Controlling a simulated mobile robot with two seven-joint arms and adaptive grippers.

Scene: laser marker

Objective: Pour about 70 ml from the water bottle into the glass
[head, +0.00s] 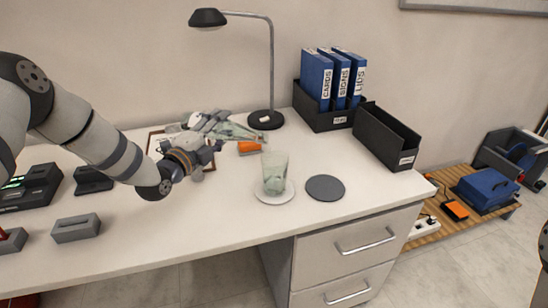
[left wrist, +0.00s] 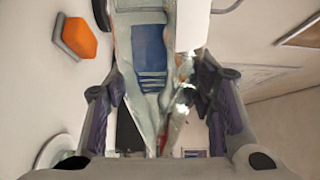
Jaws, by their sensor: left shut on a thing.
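My left gripper (head: 208,143) is shut on the clear water bottle (head: 232,129), which is tipped close to horizontal above the desk. One end of the bottle points right, up and left of the glass (head: 275,174). The glass stands upright on a white round coaster (head: 264,198); its lower part looks darker, but I cannot tell the water level. No stream shows between bottle and glass. In the left wrist view the bottle (left wrist: 150,50), with a blue patch, lies between the two fingers (left wrist: 160,105). My right gripper is not in view.
A dark round mat (head: 325,188) lies right of the glass. A desk lamp (head: 265,119) stands behind, near an orange item (head: 249,147). Blue binders (head: 316,75) and a black tray (head: 387,137) occupy the back right.

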